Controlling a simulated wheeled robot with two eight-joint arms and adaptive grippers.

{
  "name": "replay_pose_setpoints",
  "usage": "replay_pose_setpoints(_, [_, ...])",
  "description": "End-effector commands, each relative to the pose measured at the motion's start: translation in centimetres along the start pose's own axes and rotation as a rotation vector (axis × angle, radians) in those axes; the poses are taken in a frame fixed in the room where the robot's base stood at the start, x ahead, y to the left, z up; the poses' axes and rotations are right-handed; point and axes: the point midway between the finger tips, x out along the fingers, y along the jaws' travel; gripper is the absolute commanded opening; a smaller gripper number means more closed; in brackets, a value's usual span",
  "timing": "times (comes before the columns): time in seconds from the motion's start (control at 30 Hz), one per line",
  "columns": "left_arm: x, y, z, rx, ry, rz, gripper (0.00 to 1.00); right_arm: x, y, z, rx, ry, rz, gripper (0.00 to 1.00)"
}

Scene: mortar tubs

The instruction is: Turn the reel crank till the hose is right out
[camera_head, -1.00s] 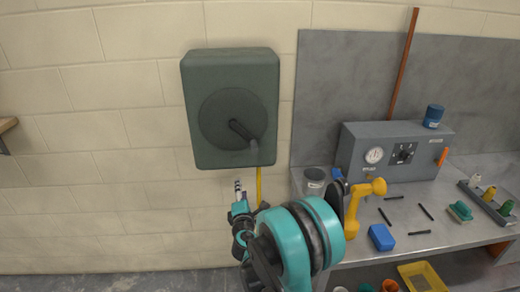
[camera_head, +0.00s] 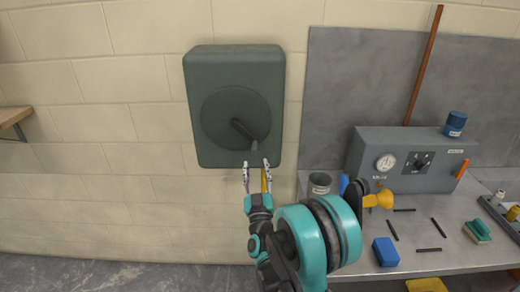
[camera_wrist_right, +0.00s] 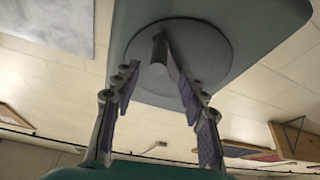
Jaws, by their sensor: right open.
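The dark green hose reel (camera_head: 204,100) is fixed to the block wall, with a round disc on its front. Its dark crank (camera_head: 242,130) slants down to the right from the disc's middle, with a grey handle at its end (camera_head: 254,147). A short yellow strip, seemingly the hose (camera_head: 264,184), shows below the reel, partly hidden by my right gripper. My right gripper (camera_head: 256,165) is open just below the handle. In the right wrist view the handle (camera_wrist_right: 158,55) appears between the open fingertips; contact cannot be told. My left gripper is not in view.
A metal bench (camera_head: 350,235) stands to the right, with a grey gauge box (camera_head: 400,150), a grey cup (camera_head: 319,184), a yellow piece (camera_head: 384,199) and a blue block (camera_head: 385,251). A wooden shelf (camera_head: 12,117) juts in at left.

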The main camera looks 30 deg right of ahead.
Motion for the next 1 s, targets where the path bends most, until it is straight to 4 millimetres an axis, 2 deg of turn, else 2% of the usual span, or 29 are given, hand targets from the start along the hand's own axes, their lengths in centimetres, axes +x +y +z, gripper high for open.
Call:
replay_pose_setpoints(0.17, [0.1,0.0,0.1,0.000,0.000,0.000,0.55,1.7,0.3,0.1,0.011,-0.001,0.010,0.43])
replay_pose_setpoints(0.5, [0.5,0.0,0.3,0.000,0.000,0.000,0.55,6.8,0.2,0.1,0.009,-0.001,0.008,0.43])
replay_pose_setpoints(0.63, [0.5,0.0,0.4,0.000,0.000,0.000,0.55,7.6,0.3,0.1,0.010,-0.001,0.008,0.43])
replay_pose_setpoints(0.87, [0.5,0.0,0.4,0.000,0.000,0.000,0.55,7.8,0.2,0.0,0.010,-0.001,0.007,0.43])
replay_pose_setpoints(0.9, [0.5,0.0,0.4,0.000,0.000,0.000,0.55,7.8,0.2,0.0,0.010,-0.001,0.007,0.40])
replay_pose_setpoints(1.0, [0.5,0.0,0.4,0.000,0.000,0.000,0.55,7.7,0.2,0.0,0.010,-0.001,0.007,0.14])
